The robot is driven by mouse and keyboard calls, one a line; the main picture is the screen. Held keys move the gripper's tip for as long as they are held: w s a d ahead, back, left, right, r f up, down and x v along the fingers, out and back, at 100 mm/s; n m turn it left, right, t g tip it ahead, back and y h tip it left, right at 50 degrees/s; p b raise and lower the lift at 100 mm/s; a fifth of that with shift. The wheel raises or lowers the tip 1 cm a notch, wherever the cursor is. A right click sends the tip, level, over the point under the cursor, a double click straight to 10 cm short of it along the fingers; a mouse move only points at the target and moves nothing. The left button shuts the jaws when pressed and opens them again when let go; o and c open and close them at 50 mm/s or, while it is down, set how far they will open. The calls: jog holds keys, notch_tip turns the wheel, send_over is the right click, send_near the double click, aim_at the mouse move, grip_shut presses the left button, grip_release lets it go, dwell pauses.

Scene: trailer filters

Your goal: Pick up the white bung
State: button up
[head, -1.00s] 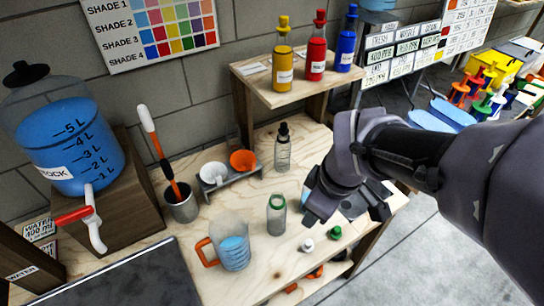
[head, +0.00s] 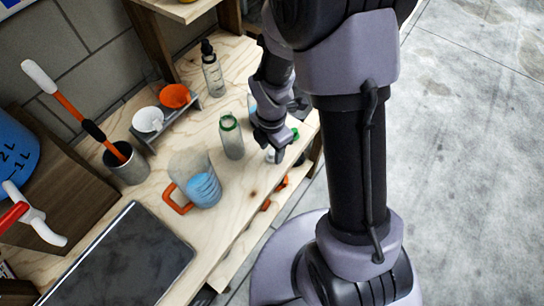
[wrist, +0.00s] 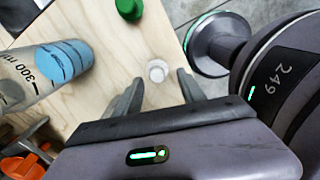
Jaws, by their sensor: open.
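The white bung (wrist: 157,70) stands on the wooden bench near its edge in the wrist view. It lies between the tips of my gripper's two fingers (wrist: 160,78), slightly beyond them, with a gap on each side. My gripper is open and empty. In the head view my gripper (head: 271,142) is low over the bench's front edge, and the white bung (head: 272,156) shows only as a small pale patch, mostly hidden by it. A green bung (wrist: 129,9) stands a short way from the white one.
A clear bottle with a green rim (head: 231,137) stands left of my gripper. A jug of blue liquid with an orange handle (head: 203,190) is farther left. A clear container marked 300 (wrist: 48,72) is at the wrist view's left. Floor (head: 460,130) lies beyond the bench edge.

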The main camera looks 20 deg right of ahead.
aim_at(271, 153)
jog(key=f, duration=0.1)
jog(key=f+b, duration=0.1)
jog(key=f, duration=0.2)
jog(key=shift+w+f+b, duration=0.1)
jog(key=shift+w+b, duration=0.15)
jog(key=shift+b, duration=0.15)
jog(key=shift+c, duration=0.9)
grip_shut()
jog(key=shift+r, duration=0.25)
